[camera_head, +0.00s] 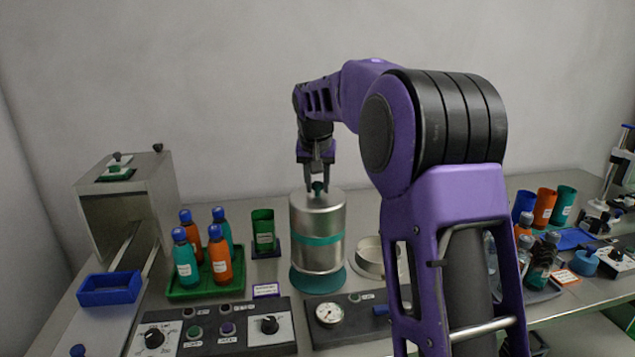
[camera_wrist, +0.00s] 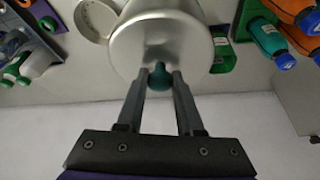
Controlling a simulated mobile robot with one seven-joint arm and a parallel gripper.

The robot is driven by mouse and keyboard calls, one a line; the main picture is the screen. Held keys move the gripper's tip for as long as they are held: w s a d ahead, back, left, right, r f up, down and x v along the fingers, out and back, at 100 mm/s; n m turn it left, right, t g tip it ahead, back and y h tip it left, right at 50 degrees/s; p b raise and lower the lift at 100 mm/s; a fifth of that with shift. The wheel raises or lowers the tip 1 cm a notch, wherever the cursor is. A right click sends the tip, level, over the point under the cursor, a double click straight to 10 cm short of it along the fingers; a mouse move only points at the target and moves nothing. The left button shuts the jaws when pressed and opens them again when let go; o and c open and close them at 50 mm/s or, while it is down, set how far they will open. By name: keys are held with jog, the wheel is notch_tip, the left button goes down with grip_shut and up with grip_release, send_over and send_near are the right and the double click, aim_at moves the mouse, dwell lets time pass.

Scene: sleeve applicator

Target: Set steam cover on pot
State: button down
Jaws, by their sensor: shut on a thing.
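The steam cover (camera_head: 317,205) is a silver lid with a teal-green knob on top. It sits at the top of the silver cylindrical pot (camera_head: 317,255), which has a teal band and stands on a round teal base. My gripper (camera_head: 318,184) points down over the pot and is shut on the cover's knob. The wrist view shows the two fingertips (camera_wrist: 160,80) on either side of the green knob, with the round cover (camera_wrist: 158,45) beyond. The cover looks level and at the pot's rim; I cannot tell whether it is fully seated.
A green tray (camera_head: 205,289) with several capped bottles stands left of the pot, with a green holder (camera_head: 264,230) between. A round, shallow metal dish (camera_head: 370,258) is close on the right. Control panels with knobs and a gauge (camera_head: 329,313) lie in front. A metal box machine (camera_head: 128,205) stands far left.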

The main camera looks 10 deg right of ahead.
aim_at(317, 198)
jog(key=shift+f+b, duration=1.5)
jog(key=shift+f, duration=1.05)
grip_release()
jog(key=shift+f, duration=0.1)
jog(key=shift+r+p, duration=2.75)
jog(key=shift+r, duration=0.35)
